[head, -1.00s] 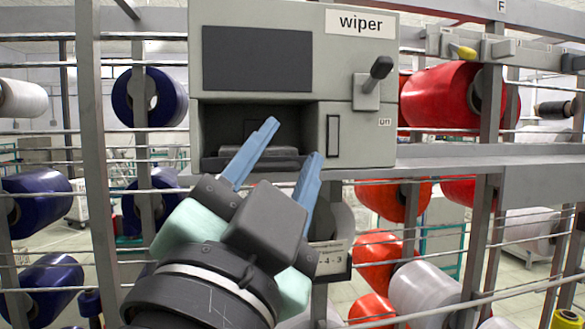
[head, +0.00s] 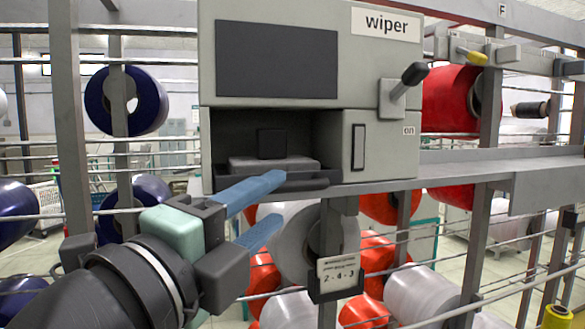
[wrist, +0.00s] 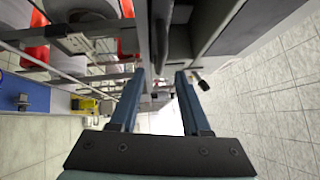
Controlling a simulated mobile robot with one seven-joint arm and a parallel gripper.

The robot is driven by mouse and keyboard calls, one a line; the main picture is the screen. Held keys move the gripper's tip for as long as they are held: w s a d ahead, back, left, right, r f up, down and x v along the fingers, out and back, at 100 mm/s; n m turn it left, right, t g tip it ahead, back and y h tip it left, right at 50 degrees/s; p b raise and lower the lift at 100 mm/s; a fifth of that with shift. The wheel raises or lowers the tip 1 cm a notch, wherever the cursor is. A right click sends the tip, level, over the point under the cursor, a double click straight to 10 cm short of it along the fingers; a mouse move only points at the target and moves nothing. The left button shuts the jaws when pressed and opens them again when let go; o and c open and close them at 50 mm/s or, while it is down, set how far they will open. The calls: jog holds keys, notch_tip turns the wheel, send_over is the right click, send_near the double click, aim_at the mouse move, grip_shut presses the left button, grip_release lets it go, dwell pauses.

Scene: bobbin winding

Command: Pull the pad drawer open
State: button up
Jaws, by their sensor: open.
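The pad drawer (head: 320,181) sits low in the open bay of the grey wiper box. It has a dark front lip, with a grey pad (head: 296,163) and a black block (head: 271,143) behind it. My gripper (head: 279,200) is open and empty, its blue fingers one above the other in the head view. The upper finger overlaps the left part of the drawer's lip; I cannot tell if it touches. The lower finger is below the shelf line. In the wrist view my gripper (wrist: 160,76) has dark bars beyond the fingertips; I cannot tell which is the drawer.
The wiper box (head: 385,60) has a black-knobbed lever (head: 412,75) at its right. A tag holder (head: 338,275) hangs below the box. Metal rack posts and thin horizontal rods surround it, with red, white and blue bobbins behind.

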aim_at(290, 191)
jog(key=p+x, duration=0.2)
jog(key=x, duration=0.3)
jog(key=shift+w+d+r, duration=0.15)
jog(key=shift+w, duration=0.05)
jog(key=shift+w+d, duration=0.1)
jog(key=shift+w, duration=0.3)
jog(key=shift+c, duration=0.2)
grip_shut()
dwell(0.7)
